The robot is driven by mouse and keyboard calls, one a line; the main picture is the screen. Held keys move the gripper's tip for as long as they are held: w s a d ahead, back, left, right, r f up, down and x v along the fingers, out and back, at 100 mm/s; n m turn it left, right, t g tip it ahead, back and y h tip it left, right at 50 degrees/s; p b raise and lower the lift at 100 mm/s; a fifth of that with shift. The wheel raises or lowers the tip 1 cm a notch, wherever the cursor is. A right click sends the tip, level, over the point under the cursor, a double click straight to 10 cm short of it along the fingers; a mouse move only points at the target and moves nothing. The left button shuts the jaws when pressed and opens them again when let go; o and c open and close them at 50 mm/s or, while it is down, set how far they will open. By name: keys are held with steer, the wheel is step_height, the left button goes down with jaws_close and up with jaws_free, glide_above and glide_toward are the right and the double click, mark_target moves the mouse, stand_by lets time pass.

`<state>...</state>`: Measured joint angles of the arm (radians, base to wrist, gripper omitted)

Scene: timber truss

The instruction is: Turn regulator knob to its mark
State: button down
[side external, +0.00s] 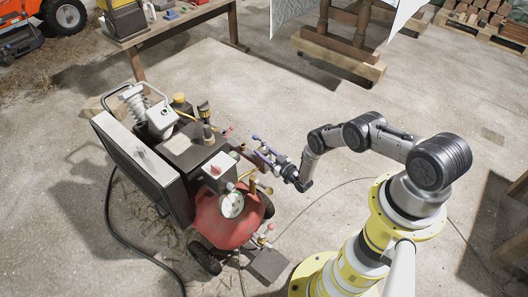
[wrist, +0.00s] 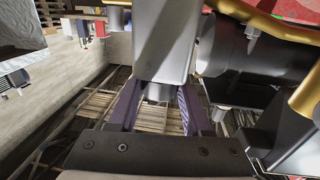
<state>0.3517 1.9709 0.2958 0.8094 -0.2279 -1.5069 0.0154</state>
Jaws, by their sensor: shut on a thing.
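The compressor has a red tank (side external: 205,217), a dark upper body and a round white gauge (side external: 231,204) on its front. My gripper (side external: 258,147) reaches in from the right at the compressor's side. In the wrist view, the two purple fingers of my gripper (wrist: 160,95) stand on either side of a short grey stub (wrist: 158,92), which appears to be the regulator knob. It sits under a pale grey block (wrist: 165,40). My gripper is shut on it. The fingers hide part of the knob, and I cannot make out its mark.
Brass-coloured pipe (wrist: 303,90) and a dark cylinder (wrist: 225,45) lie close on the right in the wrist view. A black hose (side external: 112,235) runs over the floor. A wooden workbench (side external: 165,28) stands behind. The floor between compressor and my base is mostly clear.

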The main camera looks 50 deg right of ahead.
steer(key=n+y, duration=0.1)
steer(key=y, duration=0.2)
steer(key=shift+d+n, duration=0.1)
steer(key=shift+n, duration=0.3)
steer(key=shift+n+g+y, duration=0.4)
steer(key=shift+n+y, duration=1.4)
steer(key=shift+y, duration=1.2)
steer(key=shift+c, duration=1.7)
jaws_free()
steer(key=v, duration=1.3)
steer(key=shift+s+r, duration=0.2)
steer(key=shift+s, duration=0.2)
